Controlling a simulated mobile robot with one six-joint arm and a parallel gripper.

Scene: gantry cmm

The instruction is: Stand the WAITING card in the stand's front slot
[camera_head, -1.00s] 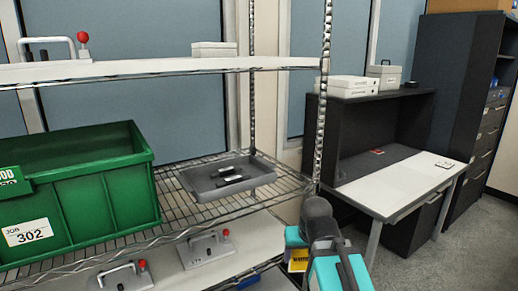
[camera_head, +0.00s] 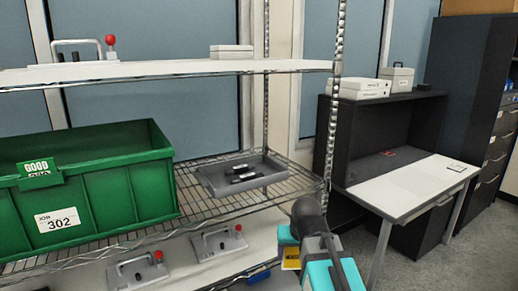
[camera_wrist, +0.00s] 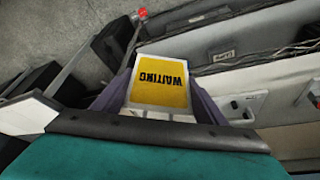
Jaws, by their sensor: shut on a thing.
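My gripper (camera_head: 290,244) is shut on the yellow WAITING card (camera_head: 291,259), low in the head view, in front of the shelf rack's right post. In the wrist view the WAITING card (camera_wrist: 160,84) lies between my two fingers, with its lettering upside down and a pale border. A green holder (camera_head: 40,182) with a GOOD card (camera_head: 38,167) sits at the front rim of the green bin, well left of my gripper. I cannot tell whether this holder is the stand, and its slots are too small to make out.
The green bin (camera_head: 115,190), labelled JOB 302, and a grey tray (camera_head: 215,183) with dark parts stand on the wire shelf. Fixtures with red knobs (camera_head: 220,243) are on the shelf below. A desk (camera_head: 415,187) stands to the right. Grey floor (camera_head: 460,262) is clear at the right.

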